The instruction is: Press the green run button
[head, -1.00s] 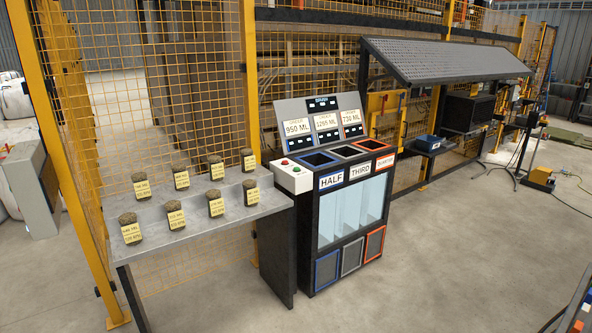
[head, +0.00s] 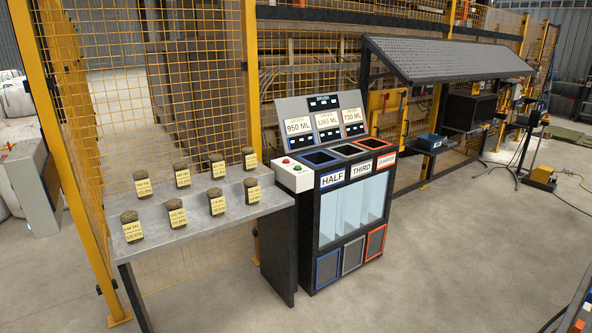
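The green run button (head: 298,168) is a small green dot on a white control box (head: 294,178). The box sits at the left end of the black sorting machine (head: 309,245), beside the grey shelf. A red button (head: 286,160) sits on the same box, behind and left of the green one. Nothing touches or covers the buttons. Neither of my grippers shows in the head view.
A stepped grey shelf (head: 190,241) left of the machine holds several labelled turf rolls (head: 177,213). The machine has bins marked HALF, THIRD and a third, orange-edged one. A yellow mesh fence (head: 205,60) stands behind. The floor in front is clear.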

